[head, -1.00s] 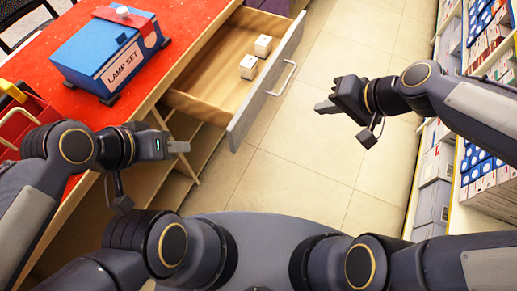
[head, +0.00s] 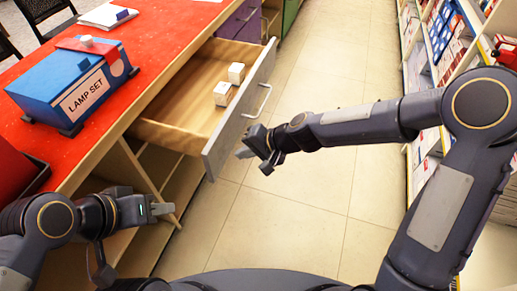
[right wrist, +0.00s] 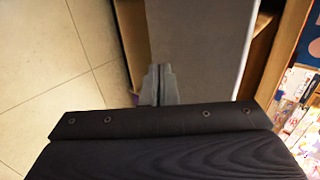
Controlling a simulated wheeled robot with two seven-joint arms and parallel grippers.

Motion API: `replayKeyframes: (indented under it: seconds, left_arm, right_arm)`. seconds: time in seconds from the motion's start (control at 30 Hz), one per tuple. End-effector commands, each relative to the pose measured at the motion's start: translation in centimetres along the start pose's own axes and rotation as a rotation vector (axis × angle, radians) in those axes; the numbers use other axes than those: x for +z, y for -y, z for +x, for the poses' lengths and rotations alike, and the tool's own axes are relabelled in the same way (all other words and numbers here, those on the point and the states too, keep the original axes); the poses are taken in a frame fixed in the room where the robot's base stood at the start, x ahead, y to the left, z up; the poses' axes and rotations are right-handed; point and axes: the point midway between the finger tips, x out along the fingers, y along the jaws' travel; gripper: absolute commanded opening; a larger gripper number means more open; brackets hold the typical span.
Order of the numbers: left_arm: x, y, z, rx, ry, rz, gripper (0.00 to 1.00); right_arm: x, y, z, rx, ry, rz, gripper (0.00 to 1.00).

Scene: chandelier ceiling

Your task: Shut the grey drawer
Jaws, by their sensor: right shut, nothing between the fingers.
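The grey drawer (head: 224,137) stands open, pulled out from under the red counter, with its wooden inside showing. Its bar handle (head: 258,102) is on the outer face of the grey front. My right gripper (head: 243,150) is shut and empty, at the outer side of the grey front, below the handle. In the right wrist view its fingertips (right wrist: 158,75) overlap the grey front (right wrist: 200,45); I cannot tell whether they touch. My left gripper (head: 160,209) is left of the drawer, in front of the open shelves; whether its fingers are parted is unclear.
Two small white boxes (head: 222,93) (head: 236,73) lie in the drawer. A blue lamp set box (head: 75,85) sits on the red counter (head: 140,40). Purple (head: 240,22) and green drawer fronts lie beyond. Stocked shelves line the right; the tiled aisle is clear.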

Motion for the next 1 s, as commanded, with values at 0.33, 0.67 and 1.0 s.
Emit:
replayKeyframes:
  seconds: [0.33, 0.67, 1.0]
  left_arm:
    - [-0.2, -0.2, -0.5, 0.000, 0.000, 0.000, 0.36]
    - [-0.2, -0.2, -0.5, 0.000, 0.000, 0.000, 0.36]
    - [-0.6, -0.5, -1.2, 0.000, 0.000, 0.000, 0.36]
  right_arm:
    - [0.0, 2.7, 2.4, -0.002, 0.000, -0.002, 0.00]
    - [0.0, 2.7, 2.4, -0.002, -0.001, -0.001, 0.00]
    - [0.0, 4.5, 4.1, -0.001, -0.001, -0.004, 0.00]
